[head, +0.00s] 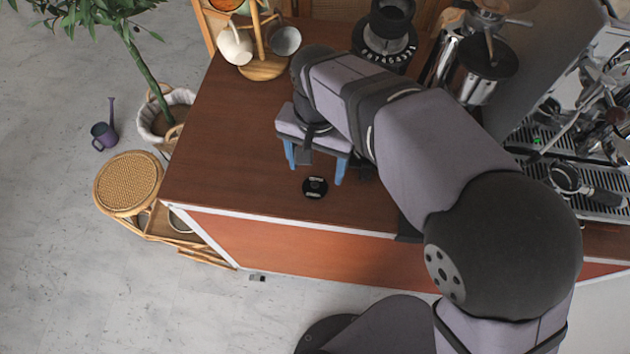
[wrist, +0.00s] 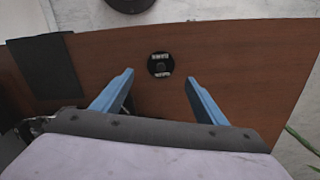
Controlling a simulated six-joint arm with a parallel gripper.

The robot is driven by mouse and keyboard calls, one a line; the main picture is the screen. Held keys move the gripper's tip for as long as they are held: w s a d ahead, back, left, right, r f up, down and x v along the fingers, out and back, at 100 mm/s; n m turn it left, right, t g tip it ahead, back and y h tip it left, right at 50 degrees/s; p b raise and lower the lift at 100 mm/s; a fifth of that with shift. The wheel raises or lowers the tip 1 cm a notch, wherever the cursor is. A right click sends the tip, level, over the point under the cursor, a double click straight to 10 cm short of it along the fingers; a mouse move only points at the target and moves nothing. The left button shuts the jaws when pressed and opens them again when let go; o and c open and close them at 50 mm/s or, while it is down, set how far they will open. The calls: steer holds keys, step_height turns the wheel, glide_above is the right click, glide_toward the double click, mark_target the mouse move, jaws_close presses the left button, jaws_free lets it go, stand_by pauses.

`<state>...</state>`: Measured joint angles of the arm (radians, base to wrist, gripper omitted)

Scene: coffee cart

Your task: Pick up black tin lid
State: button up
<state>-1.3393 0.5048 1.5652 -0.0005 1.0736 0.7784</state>
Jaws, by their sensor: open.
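The black tin lid (head: 315,187) is a small dark disc with pale print, lying flat on the brown counter near its front edge. It also shows in the wrist view (wrist: 160,65), beyond the fingertips and roughly centred between them. My gripper (head: 314,178) has blue fingers and is open and empty. In the wrist view my gripper (wrist: 161,78) has its two fingers spread wide, with bare counter between them. The lid is not touched by either finger. How high the fingertips are above the counter is hard to tell.
The counter (head: 225,140) is clear left of my gripper. A mug stand (head: 264,68) and a grinder (head: 386,30) stand at the back. An espresso machine (head: 590,140) is at right. A dark flat mat (wrist: 45,68) shows at left in the wrist view.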

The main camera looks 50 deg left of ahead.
mark_target(315, 183)
steer(key=shift+s+d+f+p, duration=0.15)
steer(key=shift+f+p, duration=0.35)
steer(key=shift+f, duration=0.85)
steer(key=shift+s+f+p, duration=0.1)
steer(key=shift+f+p, duration=0.4)
steer(key=shift+f, duration=0.8)
steer(key=c, duration=1.1)
